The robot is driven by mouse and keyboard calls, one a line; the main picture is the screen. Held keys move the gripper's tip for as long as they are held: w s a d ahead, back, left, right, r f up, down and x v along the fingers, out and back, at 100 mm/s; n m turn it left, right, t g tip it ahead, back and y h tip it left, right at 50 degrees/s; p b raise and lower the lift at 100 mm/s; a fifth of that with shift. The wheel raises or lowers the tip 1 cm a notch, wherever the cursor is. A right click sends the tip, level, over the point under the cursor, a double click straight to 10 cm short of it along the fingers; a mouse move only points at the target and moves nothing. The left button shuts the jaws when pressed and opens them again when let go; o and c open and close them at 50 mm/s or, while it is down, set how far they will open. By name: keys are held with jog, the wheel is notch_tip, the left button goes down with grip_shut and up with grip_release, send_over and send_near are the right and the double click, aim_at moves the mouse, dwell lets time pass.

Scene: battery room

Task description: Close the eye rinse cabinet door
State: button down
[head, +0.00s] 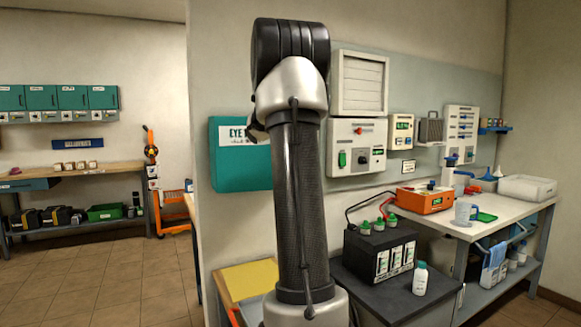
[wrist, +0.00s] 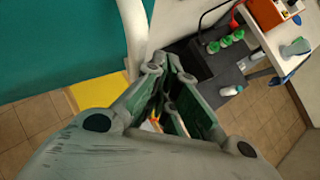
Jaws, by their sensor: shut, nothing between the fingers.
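The teal eye rinse cabinet (head: 240,165) hangs on the wall left of my arm in the head view. A white label with dark letters is on its upper front. My arm hides its right part, and I cannot tell how far its door stands open. In the wrist view a broad teal surface (wrist: 60,50) fills the upper left, with a pale curved strip (wrist: 134,40) along its right side. My gripper (wrist: 167,72) is shut and empty, close to the strip's lower end; contact is unclear. In the head view the gripper is mostly hidden behind my arm.
A dark cabinet with a black battery (head: 380,258) and a white bottle (head: 420,279) stands below right. A yellow-topped surface (head: 250,280) is below the teal cabinet. A workbench (head: 490,215) with an orange box (head: 424,200) is at right. Open tiled floor lies left.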

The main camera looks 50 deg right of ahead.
jog(key=shift+w+d, duration=1.3)
jog(key=shift+w, duration=0.25)
